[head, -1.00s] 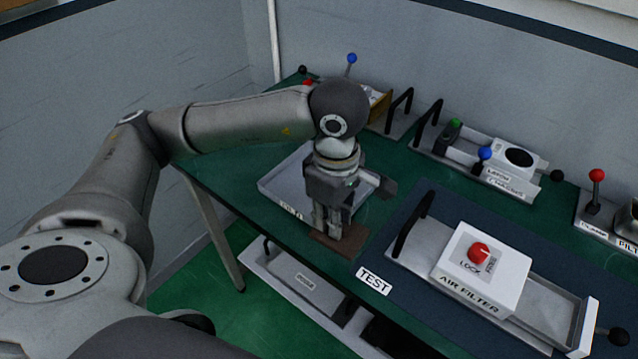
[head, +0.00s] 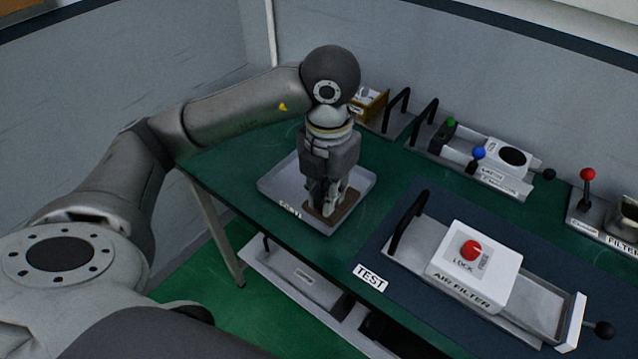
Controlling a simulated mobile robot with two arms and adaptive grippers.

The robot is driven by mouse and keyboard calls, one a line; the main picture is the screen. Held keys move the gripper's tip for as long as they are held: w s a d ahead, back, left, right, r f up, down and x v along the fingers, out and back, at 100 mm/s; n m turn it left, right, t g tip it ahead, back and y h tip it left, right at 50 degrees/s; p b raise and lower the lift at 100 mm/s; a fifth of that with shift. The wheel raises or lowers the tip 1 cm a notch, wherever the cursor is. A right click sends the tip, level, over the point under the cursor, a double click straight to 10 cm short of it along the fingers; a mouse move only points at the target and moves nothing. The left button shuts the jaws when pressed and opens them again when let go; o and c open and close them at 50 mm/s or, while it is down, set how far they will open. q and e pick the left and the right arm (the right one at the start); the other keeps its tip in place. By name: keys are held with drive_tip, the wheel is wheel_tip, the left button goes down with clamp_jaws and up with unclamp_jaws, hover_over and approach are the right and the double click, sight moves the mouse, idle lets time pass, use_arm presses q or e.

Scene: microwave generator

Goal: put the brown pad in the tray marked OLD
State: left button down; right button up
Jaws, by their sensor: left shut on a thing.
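The brown pad (head: 343,208) is a flat brown piece in the head view, under my left gripper (head: 325,203). My left gripper points down and is shut on the pad. The pad appears over the right front part of a shallow light grey tray (head: 275,187); I cannot tell whether it touches the tray floor. The tray's front label is partly legible and partly hidden. My gripper hides the tray's middle. My right gripper is not in view.
An air filter unit (head: 474,264) with a red knob stands on a dark mat to the right, by a TEST label (head: 370,278). Fixtures with black handles (head: 421,121) line the back. A lower shelf tray (head: 300,279) sits below the bench's front edge.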

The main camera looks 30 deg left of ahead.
use_arm(q)
drive_tip(key=w+a+f+p, duration=0.1)
drive_tip(key=w+a+f, duration=0.1)
drive_tip(key=w+f, duration=0.1)
drive_tip(key=w+a+f+p, duration=0.1)
drive_tip(key=w+a+f, duration=0.1)
drive_tip(key=w, duration=0.2)
drive_tip(key=w+a+f+p, duration=0.2)
drive_tip(key=w+a+f, duration=0.1)
drive_tip(key=shift+w+a+f, duration=0.1)
drive_tip(key=shift+w+f, duration=0.15)
drive_tip(key=shift+f, duration=0.1)
drive_tip(key=shift+w+a+f, duration=0.15)
drive_tip(key=shift+w+f, duration=0.1)
drive_tip(key=shift+f, duration=0.15)
wheel_tip(320, 180, down, 3)
drive_tip(key=shift+r+p, duration=0.15)
drive_tip(key=shift+p, duration=0.9)
drive_tip(key=shift+a+f, duration=0.1)
drive_tip(key=shift+f, duration=0.2)
